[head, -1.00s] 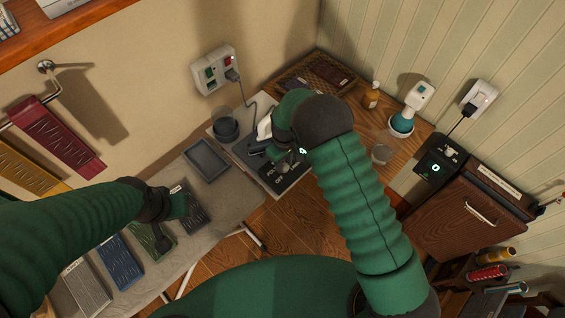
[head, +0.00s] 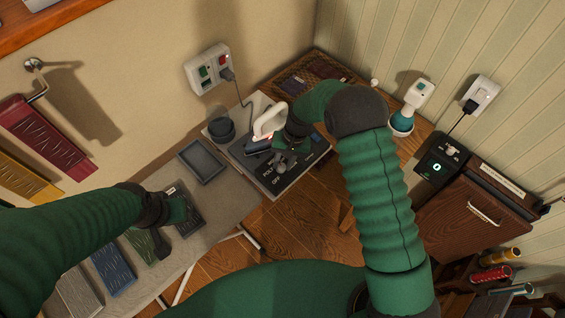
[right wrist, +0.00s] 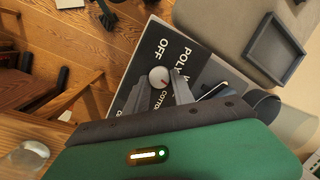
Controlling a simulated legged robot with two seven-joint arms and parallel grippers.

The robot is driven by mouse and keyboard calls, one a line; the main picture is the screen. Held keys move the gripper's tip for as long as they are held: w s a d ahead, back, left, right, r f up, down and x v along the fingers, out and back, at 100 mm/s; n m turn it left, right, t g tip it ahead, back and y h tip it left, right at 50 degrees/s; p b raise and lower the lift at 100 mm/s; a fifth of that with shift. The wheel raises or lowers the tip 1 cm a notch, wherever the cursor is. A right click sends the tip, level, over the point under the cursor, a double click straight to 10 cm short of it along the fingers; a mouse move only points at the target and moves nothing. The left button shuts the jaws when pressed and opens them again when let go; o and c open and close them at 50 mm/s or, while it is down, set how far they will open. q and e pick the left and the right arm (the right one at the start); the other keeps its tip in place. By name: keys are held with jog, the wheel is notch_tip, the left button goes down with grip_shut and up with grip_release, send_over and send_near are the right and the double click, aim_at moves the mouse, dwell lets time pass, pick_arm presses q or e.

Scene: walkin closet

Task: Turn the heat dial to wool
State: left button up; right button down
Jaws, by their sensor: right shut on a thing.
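The word WOOL is not readable; my gripper covers part of the panel. In the right wrist view my right gripper (right wrist: 155,88) has a finger on each side of the dial and is shut on it. In the head view the right gripper (head: 287,160) is over the panel, beside the iron (head: 268,122) with its white handle. My left gripper (head: 165,228) hangs over dark slabs at the left; its jaw opening is unclear.
A grey tray (head: 203,161) and a dark cup (head: 221,131) are left of the panel. A cord runs from the wall outlet (head: 208,70) down near the iron. A wooden cabinet (head: 470,215) is further right.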

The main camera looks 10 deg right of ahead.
jog(key=m, duration=0.2)
jog(key=shift+s+f+m+y, duration=0.25)
jog(key=shift+s+m+y, duration=0.05)
jog(key=shift+s+m, duration=0.1)
jog(key=m+y, duration=0.1)
jog(key=m, duration=0.3)
jog(key=shift+d+t+b, duration=0.1)
jog(key=shift+t+b, duration=0.3)
jog(key=m, duration=0.3)
jog(key=shift+s+m+t, duration=0.15)
jog(key=shift+m+t, duration=0.25)
jog(key=shift+m+t+y+b, duration=0.4)
jog(key=shift+m+t, duration=0.1)
jog(key=shift+m, duration=1)
